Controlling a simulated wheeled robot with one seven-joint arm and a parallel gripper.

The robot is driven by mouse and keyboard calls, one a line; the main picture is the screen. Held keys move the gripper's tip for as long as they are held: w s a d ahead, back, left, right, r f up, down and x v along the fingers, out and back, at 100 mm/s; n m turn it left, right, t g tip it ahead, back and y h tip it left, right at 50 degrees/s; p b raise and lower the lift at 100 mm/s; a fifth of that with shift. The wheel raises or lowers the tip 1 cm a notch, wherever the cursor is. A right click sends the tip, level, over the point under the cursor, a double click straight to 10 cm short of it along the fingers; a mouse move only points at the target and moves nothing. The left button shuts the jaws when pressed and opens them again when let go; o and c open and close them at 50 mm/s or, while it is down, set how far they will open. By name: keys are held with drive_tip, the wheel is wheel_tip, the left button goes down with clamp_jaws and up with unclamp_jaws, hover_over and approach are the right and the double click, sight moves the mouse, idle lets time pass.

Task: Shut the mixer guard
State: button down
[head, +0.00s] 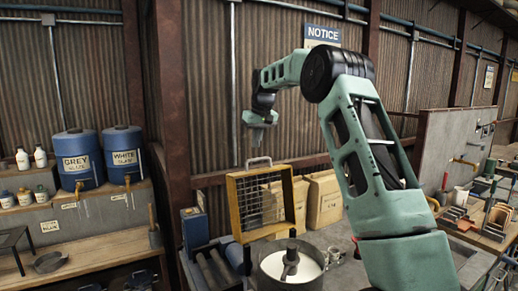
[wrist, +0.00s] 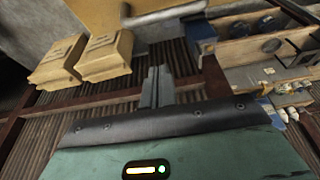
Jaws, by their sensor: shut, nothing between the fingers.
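The mixer guard (head: 232,208) is a yellow frame with a dark wire grid. It stands raised, near upright, behind the round mixer bowl (head: 268,279), with a pale handle (head: 258,160) on its top edge. The bowl's open top shows a pale content and a dark central shaft. My gripper (head: 257,143) is above the guard's handle, fingers pointing down, with a gap between them and the handle. In the wrist view my gripper (wrist: 157,70) shows its fingers together and empty. The handle (wrist: 165,15) shows near the top edge there, apart from the fingertips.
Tan sacks (head: 324,198) stand behind the guard against the corrugated wall. A blue box (head: 194,228) stands left of it. Blue glaze drums (head: 77,160) and jars sit on the left shelf. A grey partition (head: 438,150) and bench stand to the right.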

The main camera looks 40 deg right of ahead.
drive_tip(key=shift+s+a+f+p, duration=0.2)
drive_tip(key=shift+s+f+p, duration=0.5)
drive_tip(key=shift+f+p, duration=0.15)
drive_tip(key=shift+s+a+f+p, duration=0.15)
drive_tip(key=shift+s+f+p, duration=0.55)
drive_tip(key=shift+f+p, duration=0.15)
drive_tip(key=shift+s+b, duration=0.1)
drive_tip(key=shift+b, duration=0.2)
